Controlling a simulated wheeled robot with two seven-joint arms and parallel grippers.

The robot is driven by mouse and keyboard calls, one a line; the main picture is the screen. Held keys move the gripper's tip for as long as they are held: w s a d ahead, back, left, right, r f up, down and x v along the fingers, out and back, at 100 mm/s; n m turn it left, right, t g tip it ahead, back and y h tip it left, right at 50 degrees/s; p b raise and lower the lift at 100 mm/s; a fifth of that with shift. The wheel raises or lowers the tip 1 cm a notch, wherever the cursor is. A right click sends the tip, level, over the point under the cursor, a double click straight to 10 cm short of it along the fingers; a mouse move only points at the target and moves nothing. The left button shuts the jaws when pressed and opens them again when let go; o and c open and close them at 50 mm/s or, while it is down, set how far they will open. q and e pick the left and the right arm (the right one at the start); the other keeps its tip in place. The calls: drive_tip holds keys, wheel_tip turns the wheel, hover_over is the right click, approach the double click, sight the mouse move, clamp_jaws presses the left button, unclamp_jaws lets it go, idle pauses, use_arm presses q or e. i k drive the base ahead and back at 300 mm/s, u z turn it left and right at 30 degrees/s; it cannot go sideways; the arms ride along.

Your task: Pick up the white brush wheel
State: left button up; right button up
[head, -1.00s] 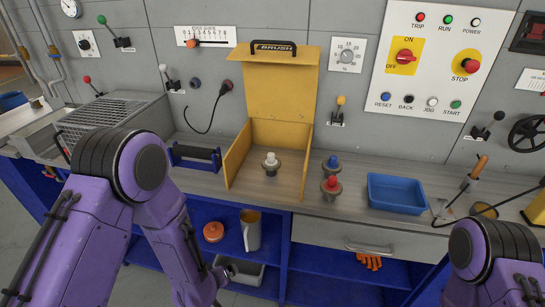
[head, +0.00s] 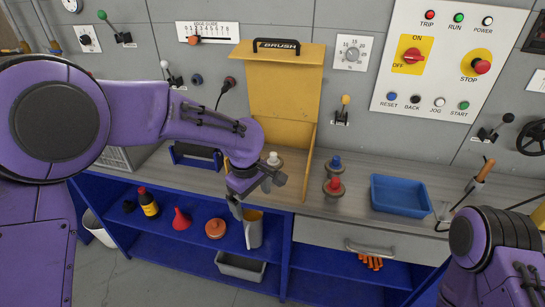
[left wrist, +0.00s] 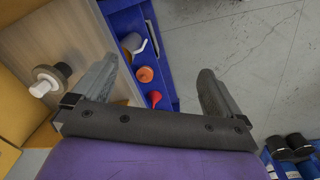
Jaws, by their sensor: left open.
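The white brush wheel (head: 273,160) stands on the bench inside the yellow box marked BRUSH (head: 280,85), its white hub upward over a darker round base. My left gripper (head: 258,194) is open and empty, just in front of the wheel and overlapping the bench's front edge in the head view. It partly hides the wheel's base. In the left wrist view, the wheel (left wrist: 47,80) lies left of the open fingers (left wrist: 157,72), outside the gap between them. My right gripper is out of view; only part of my right arm shows.
A blue-topped wheel (head: 335,163) and a red-topped wheel (head: 334,185) stand right of the box. A blue tray (head: 401,195) is farther right. A metal jug (head: 253,230), an orange pot (head: 215,228) and a red funnel (head: 181,219) are on the shelf below.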

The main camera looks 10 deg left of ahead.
sight(275, 161)
drive_tip(key=i, duration=0.85)
